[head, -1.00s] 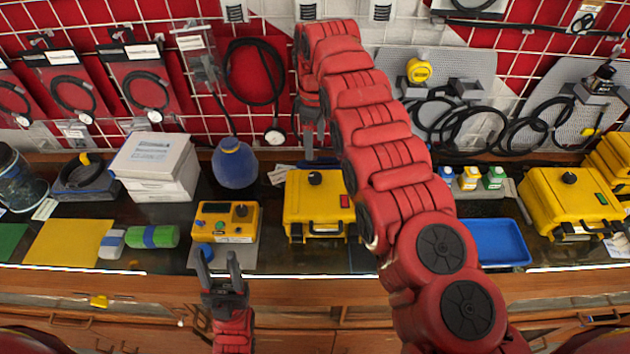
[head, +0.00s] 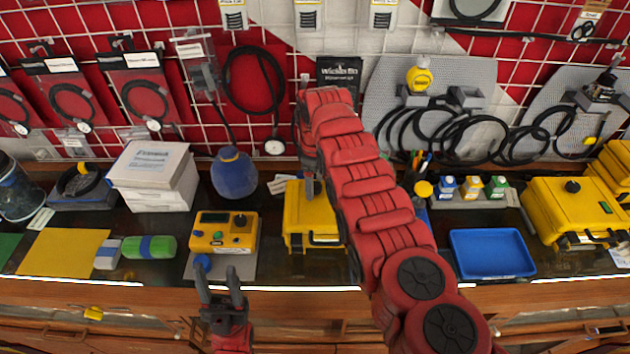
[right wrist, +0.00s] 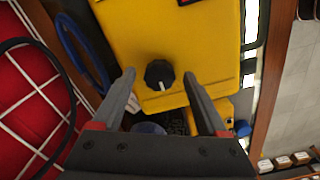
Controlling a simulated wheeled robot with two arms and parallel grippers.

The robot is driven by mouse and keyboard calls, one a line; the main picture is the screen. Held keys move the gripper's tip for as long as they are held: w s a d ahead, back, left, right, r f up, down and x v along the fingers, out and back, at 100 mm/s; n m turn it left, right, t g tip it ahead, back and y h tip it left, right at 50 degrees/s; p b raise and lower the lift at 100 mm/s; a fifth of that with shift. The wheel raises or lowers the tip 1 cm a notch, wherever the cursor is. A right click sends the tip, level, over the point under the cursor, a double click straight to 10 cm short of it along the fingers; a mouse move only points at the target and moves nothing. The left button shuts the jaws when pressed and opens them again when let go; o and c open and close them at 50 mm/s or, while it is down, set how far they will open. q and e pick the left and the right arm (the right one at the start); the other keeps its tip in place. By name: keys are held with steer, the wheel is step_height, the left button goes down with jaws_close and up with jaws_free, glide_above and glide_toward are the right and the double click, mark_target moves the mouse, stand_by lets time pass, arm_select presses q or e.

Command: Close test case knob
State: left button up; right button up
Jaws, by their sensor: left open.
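The yellow test case (head: 300,222) stands on the bench, partly hidden by my right arm in the head view. Its black knob (right wrist: 159,74) with a white mark shows in the right wrist view; the arm hides it in the head view. My right gripper (right wrist: 159,78) is open above the case, one finger to each side of the knob in the picture. I cannot tell whether the fingertips reach down beside it, and no contact is visible. My left gripper (head: 217,270) is open and empty at the bench's front edge.
A yellow instrument (head: 210,231) and a blue round bottle (head: 234,175) stand left of the case. A blue tray (head: 491,253) and another yellow case (head: 575,212) lie to the right. White boxes (head: 150,170) stand at the back left. Wall grid with hanging cables is behind.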

jaws_close()
